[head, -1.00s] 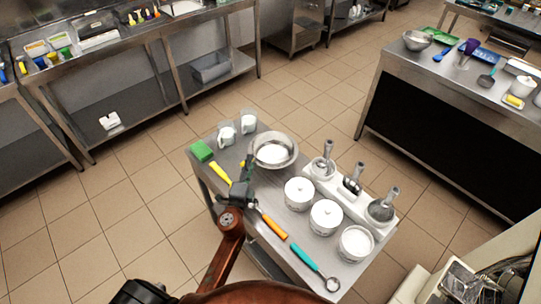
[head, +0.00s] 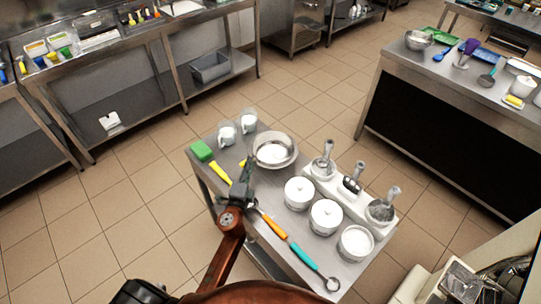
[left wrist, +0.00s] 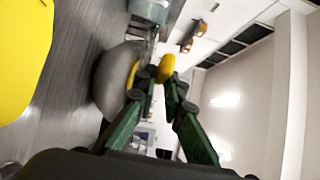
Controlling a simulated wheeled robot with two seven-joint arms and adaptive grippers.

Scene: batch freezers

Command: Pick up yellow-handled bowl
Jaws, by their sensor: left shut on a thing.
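The yellow-handled bowl (head: 291,151) is a round metal bowl at the back middle of the steel cart, with a pale inside. Its yellow handle (head: 242,163) shows in part beside my left gripper (head: 248,172), which reaches in from the lower left. In the left wrist view, the green fingers of my left gripper (left wrist: 164,80) are closed on the yellow handle (left wrist: 166,67), and the grey bowl wall (left wrist: 112,78) is just left of them. I cannot tell whether the bowl is clear of the cart top. My right gripper is not in view.
On the cart (head: 262,222) are a green block (head: 201,150), a yellow-handled tool (head: 220,172), two white cups, orange (head: 274,227) and teal (head: 303,256) handled tools, white lidded pots (head: 299,192) and a white holder with scoops (head: 352,186). Tiled floor surrounds it.

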